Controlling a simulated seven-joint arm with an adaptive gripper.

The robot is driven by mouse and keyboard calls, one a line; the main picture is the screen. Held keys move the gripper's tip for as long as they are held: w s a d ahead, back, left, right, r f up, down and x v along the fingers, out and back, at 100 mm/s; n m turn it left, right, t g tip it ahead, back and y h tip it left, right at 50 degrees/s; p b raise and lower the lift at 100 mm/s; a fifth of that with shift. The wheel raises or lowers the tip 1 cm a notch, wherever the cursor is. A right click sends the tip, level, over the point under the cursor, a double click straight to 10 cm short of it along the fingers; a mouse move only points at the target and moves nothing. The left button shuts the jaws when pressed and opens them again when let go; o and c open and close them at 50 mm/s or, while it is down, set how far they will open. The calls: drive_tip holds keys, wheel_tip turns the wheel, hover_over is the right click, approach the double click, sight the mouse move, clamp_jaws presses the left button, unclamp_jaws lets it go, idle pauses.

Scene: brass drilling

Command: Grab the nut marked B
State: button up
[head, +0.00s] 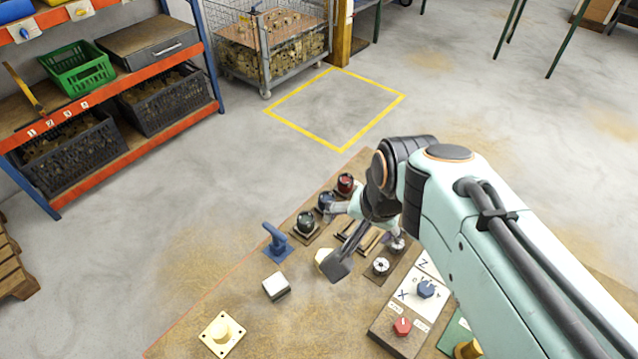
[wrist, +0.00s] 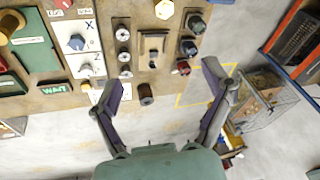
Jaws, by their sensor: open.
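My gripper (head: 335,238) is open over the far end of the brown panel (head: 235,290). In the wrist view its two fingers (wrist: 160,80) are spread wide, with nothing held between them. A short brown cylindrical piece (wrist: 146,93) shows between the fingers at the panel's edge; I cannot tell whether it is a nut. A small block with slots (wrist: 153,48) lies just beyond the fingertips. I can read no letter B on any part, so I cannot pick out the marked nut.
The panel carries a red knob (head: 345,183), a dark knob (head: 306,222), a blue handle (head: 276,243), a white dial (head: 380,265) and a cream knob (head: 222,331). An orange shelf (head: 130,165) stands left. A wire cage (head: 268,45) stands behind a clear yellow-marked floor area.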

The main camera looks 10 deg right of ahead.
drive_tip(key=w+a+f+m+g, duration=0.1)
drive_tip(key=w+a+f+m, duration=0.1)
drive_tip(key=w+f, duration=0.95)
drive_tip(key=f+g, duration=0.1)
drive_tip(key=f, duration=0.2)
drive_tip(key=s+f+g, duration=0.1)
drive_tip(key=f, duration=0.2)
drive_tip(key=f+g, duration=0.1)
drive_tip(key=f, duration=0.2)
drive_tip(key=shift+s+a+f+h, duration=0.2)
drive_tip(key=shift+a+f+h, duration=0.1)
drive_tip(key=shift+a+f, duration=0.1)
wheel_tip(320, 180, down, 6)
drive_tip(key=shift+f, duration=0.2)
drive_tip(key=c, duration=1.3)
